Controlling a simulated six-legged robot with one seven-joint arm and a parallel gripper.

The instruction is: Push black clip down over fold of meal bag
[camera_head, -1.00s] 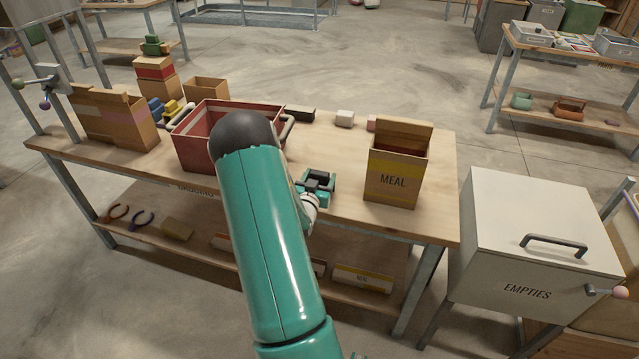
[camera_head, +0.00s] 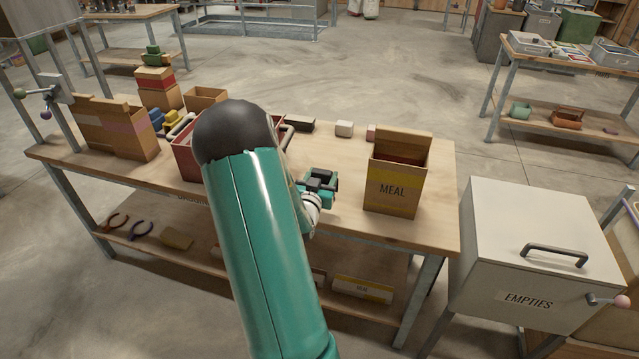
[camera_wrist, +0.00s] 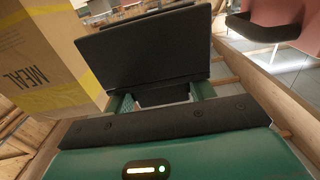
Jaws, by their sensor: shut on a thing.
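The meal bag (camera_head: 395,186) is a brown box-like bag with a yellow band and the word MEAL, upright on the bench. Its top stands open, with a raised flap at the back. It also shows at the left of the wrist view (camera_wrist: 50,65). My gripper (camera_head: 322,182) is left of the bag, apart from it, above the bench. It is shut on the black clip (camera_head: 325,174), which fills the middle of the wrist view as a dark flat piece (camera_wrist: 150,50). The clip's lower part is hidden by the gripper.
A red crate (camera_head: 184,160) stands left, partly behind my arm. A white EMPTIES bin (camera_head: 535,240) stands right of the bench.

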